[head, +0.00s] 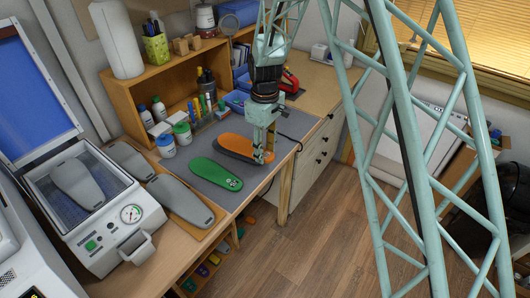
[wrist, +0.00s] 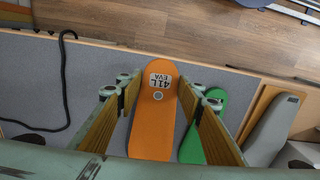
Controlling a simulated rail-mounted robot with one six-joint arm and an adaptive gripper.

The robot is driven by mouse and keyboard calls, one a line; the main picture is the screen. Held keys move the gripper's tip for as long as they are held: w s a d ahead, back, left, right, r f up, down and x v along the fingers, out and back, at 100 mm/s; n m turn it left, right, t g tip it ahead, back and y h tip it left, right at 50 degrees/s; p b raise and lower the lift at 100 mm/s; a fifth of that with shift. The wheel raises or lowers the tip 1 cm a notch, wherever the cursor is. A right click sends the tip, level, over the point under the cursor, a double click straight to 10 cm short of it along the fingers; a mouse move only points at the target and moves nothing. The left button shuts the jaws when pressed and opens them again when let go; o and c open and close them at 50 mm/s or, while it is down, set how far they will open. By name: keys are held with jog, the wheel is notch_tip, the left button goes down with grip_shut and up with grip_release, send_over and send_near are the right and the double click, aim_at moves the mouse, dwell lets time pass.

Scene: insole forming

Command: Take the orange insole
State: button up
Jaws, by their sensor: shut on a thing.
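The orange insole (head: 238,148) is over the grey mat (head: 197,152), near the bench's front edge. In the wrist view the orange insole (wrist: 152,128) lies lengthwise between my fingers, with a white label reading "41 L EVA" and a grey dot near its end. My gripper (head: 264,156) points down at the insole's right end and is shut on it, one finger along each long side. I cannot tell whether the insole touches the mat.
A green insole (head: 213,174) lies on the mat just beside the orange one. Grey foot forms (head: 180,198) and a vacuum press with a blue lid (head: 98,232) stand to the left. Jars, bottles and a wooden shelf (head: 128,98) are behind. A black cable (wrist: 63,90) lies on the mat.

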jog(key=shift+r+p, duration=0.9)
jog(key=shift+r, duration=0.75)
